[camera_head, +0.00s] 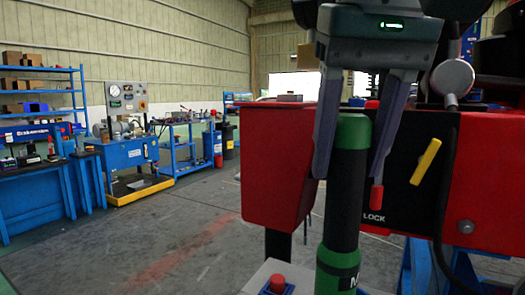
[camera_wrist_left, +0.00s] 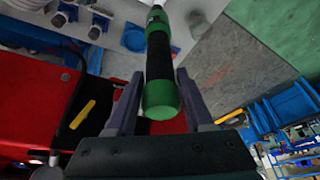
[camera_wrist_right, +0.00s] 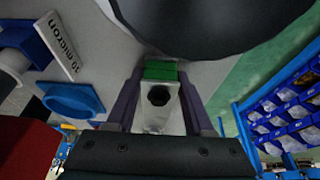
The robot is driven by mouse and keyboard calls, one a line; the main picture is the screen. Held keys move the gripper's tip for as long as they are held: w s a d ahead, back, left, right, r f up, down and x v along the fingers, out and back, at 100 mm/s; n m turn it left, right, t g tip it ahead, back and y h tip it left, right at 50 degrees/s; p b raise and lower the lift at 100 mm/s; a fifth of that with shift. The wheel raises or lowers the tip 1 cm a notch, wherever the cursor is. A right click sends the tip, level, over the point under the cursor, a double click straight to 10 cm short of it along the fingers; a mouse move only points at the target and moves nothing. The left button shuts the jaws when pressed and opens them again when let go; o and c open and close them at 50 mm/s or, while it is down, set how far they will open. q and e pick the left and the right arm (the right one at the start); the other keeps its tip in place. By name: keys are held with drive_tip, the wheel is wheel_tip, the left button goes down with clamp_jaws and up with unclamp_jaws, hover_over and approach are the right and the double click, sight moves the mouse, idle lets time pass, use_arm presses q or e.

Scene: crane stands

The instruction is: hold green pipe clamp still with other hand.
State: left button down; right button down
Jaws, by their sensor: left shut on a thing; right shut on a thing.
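A black cylindrical tool (camera_head: 346,190) with a green rounded end and a green lower band with a white letter stands upright in the head view. Its green end (camera_wrist_left: 161,100) points at the left wrist camera. My left gripper (camera_head: 352,165) is shut on it, with one finger on each side. In the right wrist view, a pale metal block with a green top and a dark hexagonal hole, seemingly the green pipe clamp (camera_wrist_right: 160,74), sits between the fingers. My right gripper (camera_wrist_right: 162,95) is shut on it. This gripper is not visible in the head view.
A red box (camera_head: 275,160) and a black panel with a yellow lever (camera_head: 426,161) stand close to my left gripper. A large dark round thing (camera_wrist_right: 220,20) overhangs the clamp. A blue ring-shaped part (camera_wrist_right: 70,100) lies left. Open floor (camera_head: 180,240) extends left.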

sight(346, 223)
use_arm(q)
drive_tip(key=shift+w+r, duration=0.2)
drive_tip(key=shift+r, duration=0.15)
drive_tip(key=shift+f, duration=0.1)
drive_tip(key=shift+f, duration=3.85)
idle(0.5)
drive_tip(key=shift+s+d+f, duration=0.1)
drive_tip(key=shift+s+f, duration=0.05)
drive_tip(key=shift+f, duration=0.05)
idle(1.6)
drive_tip(key=shift+r, duration=2.7)
